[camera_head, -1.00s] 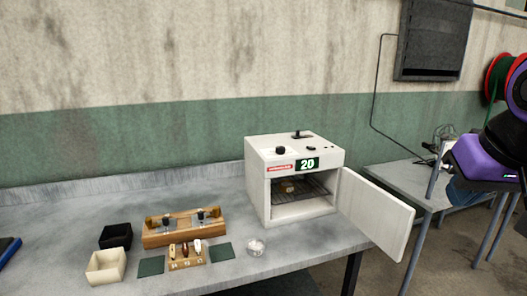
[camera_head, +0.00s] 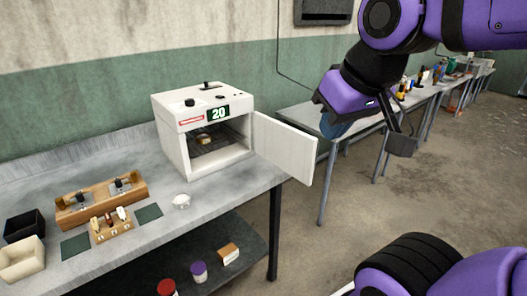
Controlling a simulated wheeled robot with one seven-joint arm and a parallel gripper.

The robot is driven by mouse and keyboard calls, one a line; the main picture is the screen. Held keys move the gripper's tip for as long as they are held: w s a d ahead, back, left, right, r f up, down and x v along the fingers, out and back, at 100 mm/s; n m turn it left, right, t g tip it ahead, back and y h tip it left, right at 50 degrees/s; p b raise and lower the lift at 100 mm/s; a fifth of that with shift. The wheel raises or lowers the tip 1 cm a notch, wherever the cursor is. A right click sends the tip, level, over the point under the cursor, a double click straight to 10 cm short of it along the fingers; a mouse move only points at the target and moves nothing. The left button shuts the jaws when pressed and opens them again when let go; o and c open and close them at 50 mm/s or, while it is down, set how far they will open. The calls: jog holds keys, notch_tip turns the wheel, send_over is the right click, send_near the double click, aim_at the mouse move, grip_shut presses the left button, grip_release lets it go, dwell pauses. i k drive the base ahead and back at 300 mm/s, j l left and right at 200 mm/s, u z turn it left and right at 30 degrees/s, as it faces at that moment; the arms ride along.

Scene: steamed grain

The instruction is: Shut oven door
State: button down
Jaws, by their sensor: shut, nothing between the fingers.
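The small white oven (camera_head: 176,140) stands on the grey bench, with a display reading 20. Its white door (camera_head: 285,148) is hinged at the right of the front opening and stands wide open, swung out to the right past the bench end. A small tan block (camera_head: 203,139) sits on the rack inside.
Jars and a box are on the lower shelf. Another table (camera_head: 300,119) stands behind my gripper. Floor right of the bench is open.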

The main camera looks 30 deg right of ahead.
aim_at(294, 152)
jog(key=l+u, duration=0.95)
jog(key=l, duration=0.4)
jog(key=k+l+u, duration=0.15)
jog(key=l, duration=0.7)
jog(key=k+l+u, duration=0.1)
jog(key=l, duration=0.3)
jog(key=k+l+u, duration=0.1)
jog(key=l, duration=0.3)
jog(key=k+l, duration=0.1)
jog(key=l, duration=0.3)
jog(key=k+l, duration=0.65)
jog(key=k, duration=0.2)
jog(key=i+l+u, duration=0.25)
jog(key=i+l, duration=0.2)
